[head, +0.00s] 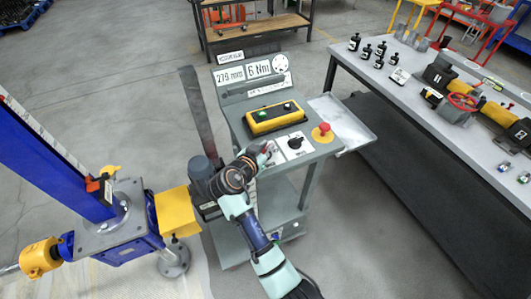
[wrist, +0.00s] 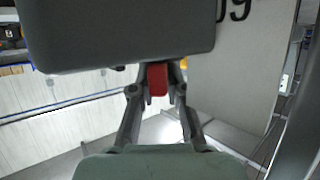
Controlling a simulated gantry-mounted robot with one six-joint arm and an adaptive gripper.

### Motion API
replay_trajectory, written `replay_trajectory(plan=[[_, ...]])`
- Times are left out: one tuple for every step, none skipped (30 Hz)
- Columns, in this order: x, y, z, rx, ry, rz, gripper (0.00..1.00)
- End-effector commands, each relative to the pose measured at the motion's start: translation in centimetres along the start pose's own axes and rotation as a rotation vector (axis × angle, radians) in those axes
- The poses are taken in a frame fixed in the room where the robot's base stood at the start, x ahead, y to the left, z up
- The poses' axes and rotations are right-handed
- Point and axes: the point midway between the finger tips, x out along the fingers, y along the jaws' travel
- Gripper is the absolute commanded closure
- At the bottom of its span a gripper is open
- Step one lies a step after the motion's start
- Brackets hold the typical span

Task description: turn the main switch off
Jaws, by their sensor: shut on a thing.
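My gripper (head: 266,154) is at the left edge of the grey control console (head: 240,98). In the wrist view my gripper (wrist: 157,88) has both fingers closed on a small red block-shaped handle (wrist: 157,79), which looks like the main switch. A trace of red also shows at the fingertips in the head view, but the arm hides most of it. The handle's exact angle is not clear. A black rotary knob on a white plate (head: 295,142) sits just right of the gripper, apart from it.
A blue screw jack (head: 60,165) stands at left. A long workbench (head: 420,95) stands at right.

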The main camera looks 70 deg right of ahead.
Motion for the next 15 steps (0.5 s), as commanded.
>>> replay_trajectory(plan=[[0.11, -0.02, 0.33, 0.004, -0.003, 0.01, 1.0], [0.1, -0.02, 0.31, 0.006, -0.003, 0.015, 1.0], [0.09, 0.0, 0.3, 0.008, -0.003, 0.021, 1.0], [0.08, 0.02, 0.29, 0.009, -0.004, 0.025, 1.0], [0.08, 0.03, 0.28, 0.01, -0.004, 0.029, 1.0], [0.07, 0.04, 0.26, 0.01, -0.004, 0.032, 1.0], [0.07, 0.05, 0.25, 0.011, -0.004, 0.033, 1.0], [0.06, 0.05, 0.24, 0.011, -0.004, 0.035, 1.0], [0.06, 0.05, 0.23, 0.012, -0.004, 0.035, 1.0], [0.06, 0.06, 0.23, 0.012, -0.005, 0.036, 1.0], [0.06, 0.06, 0.23, 0.012, -0.005, 0.036, 1.0], [0.06, 0.06, 0.23, 0.011, -0.005, 0.036, 1.0], [0.06, 0.06, 0.24, 0.011, -0.005, 0.036, 1.0], [0.07, 0.06, 0.24, 0.011, -0.005, 0.035, 1.0], [0.07, 0.06, 0.25, 0.011, -0.005, 0.035, 1.0]])
